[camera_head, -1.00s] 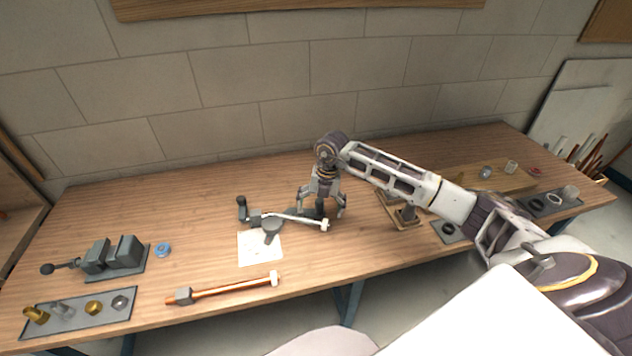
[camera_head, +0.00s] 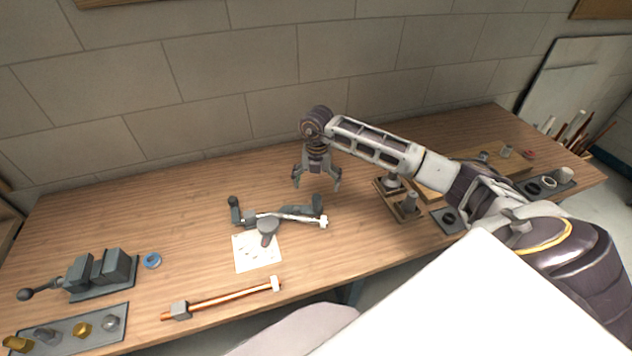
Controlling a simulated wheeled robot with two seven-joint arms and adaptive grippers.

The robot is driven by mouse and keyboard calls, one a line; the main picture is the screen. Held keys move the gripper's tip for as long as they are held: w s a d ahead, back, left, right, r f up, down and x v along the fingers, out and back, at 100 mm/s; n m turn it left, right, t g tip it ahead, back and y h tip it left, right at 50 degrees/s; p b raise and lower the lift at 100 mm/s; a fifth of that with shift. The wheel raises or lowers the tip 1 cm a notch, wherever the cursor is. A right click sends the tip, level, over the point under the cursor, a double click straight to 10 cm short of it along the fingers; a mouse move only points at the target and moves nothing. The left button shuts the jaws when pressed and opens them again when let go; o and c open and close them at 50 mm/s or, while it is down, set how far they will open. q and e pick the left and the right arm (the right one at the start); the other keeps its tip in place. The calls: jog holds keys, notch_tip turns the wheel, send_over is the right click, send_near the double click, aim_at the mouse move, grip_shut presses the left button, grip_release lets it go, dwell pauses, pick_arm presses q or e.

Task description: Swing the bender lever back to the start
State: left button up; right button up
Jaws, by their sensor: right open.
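The pipe bender (camera_head: 267,226) stands on the wooden bench near the middle. I cannot tell for sure which of these is the lever's handle. A pale rod with a white end cap (camera_head: 323,222) runs to the right from the bender's centre. My right gripper (camera_head: 317,184) is open, pointing down, empty, and appears just above and behind the right-hand upright piece. My left gripper is out of view.
A copper pipe (camera_head: 222,299) lies in front of the bender, by a white sheet (camera_head: 257,252). A vise (camera_head: 100,274), a blue ring (camera_head: 152,260) and a fittings tray (camera_head: 66,335) are at left. Wooden fixtures (camera_head: 404,207) stand below my right forearm. The bench's back left is clear.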

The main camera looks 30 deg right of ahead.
aim_at(317, 196)
jog(key=shift+f, duration=0.1)
jog(key=shift+f, duration=0.1)
jog(key=shift+f+b, duration=0.8)
jog(key=shift+f, duration=0.25)
jog(key=shift+f+b, duration=1.65)
jog(key=shift+f, duration=1.1)
jog(key=c, duration=1.4)
jog(key=shift+c, duration=0.2)
